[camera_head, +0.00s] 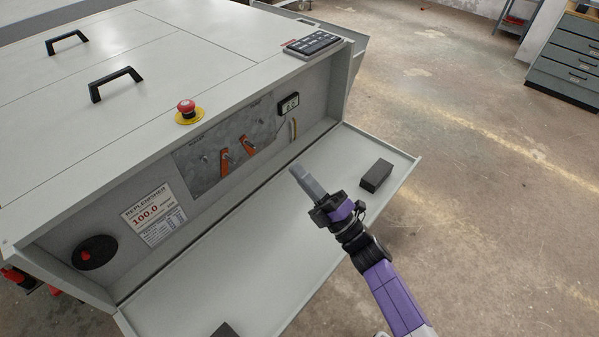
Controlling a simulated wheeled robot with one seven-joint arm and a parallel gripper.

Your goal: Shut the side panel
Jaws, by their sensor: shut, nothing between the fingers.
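The side panel (225,284) is a pale grey flap, folded down and open along the lower front of the plate processor (140,110). Its hinge edge runs along the base of the recess. Two dark blocks sit on its inner face: one block (376,175) near its right end, and another block (225,331) cut off by the bottom picture edge. My gripper (296,170) is shut and empty. In the picture it lies over the panel, left of the right block; whether it touches the panel cannot be told. My arm hides part of the panel's outer edge.
The recess holds orange-handled valves (237,150), a small display (288,104), a replenisher label (153,213) and a round black knob (95,252). A red emergency button (186,110) and keypad (312,43) are on top. Grey drawers (568,65) stand far right; the floor between is clear.

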